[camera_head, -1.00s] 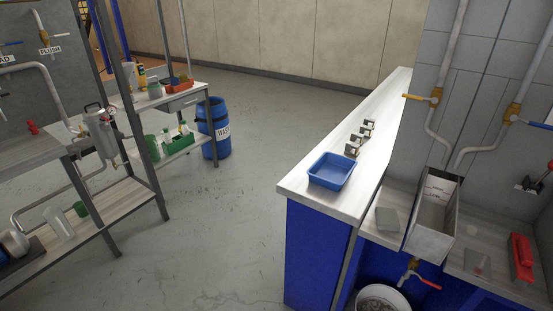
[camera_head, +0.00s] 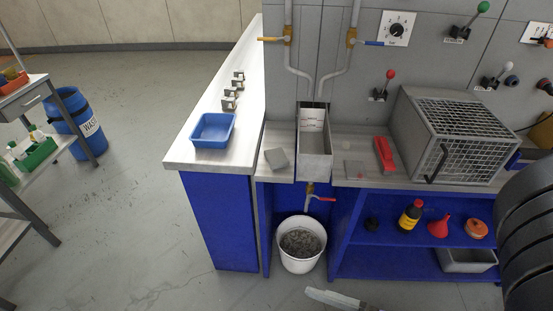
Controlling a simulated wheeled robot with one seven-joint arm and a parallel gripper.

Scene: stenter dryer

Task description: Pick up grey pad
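A small grey pad (camera_head: 277,158) lies flat on the pale counter, just left of an open metal trough (camera_head: 314,160). A flat, pale grey square (camera_head: 355,169) also lies on the counter, right of the trough and beside a red object (camera_head: 384,154). No gripper fingers can be made out in the head view. A pale grey piece shows at the bottom edge, and I cannot tell whether it belongs to my arm. Nothing touches the grey pad.
A blue tray (camera_head: 213,129) sits on the long counter to the left. A white bucket (camera_head: 301,259) stands on the floor under the trough's tap. A mesh-fronted box (camera_head: 462,140) stands at the right. Pipes and valves line the wall.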

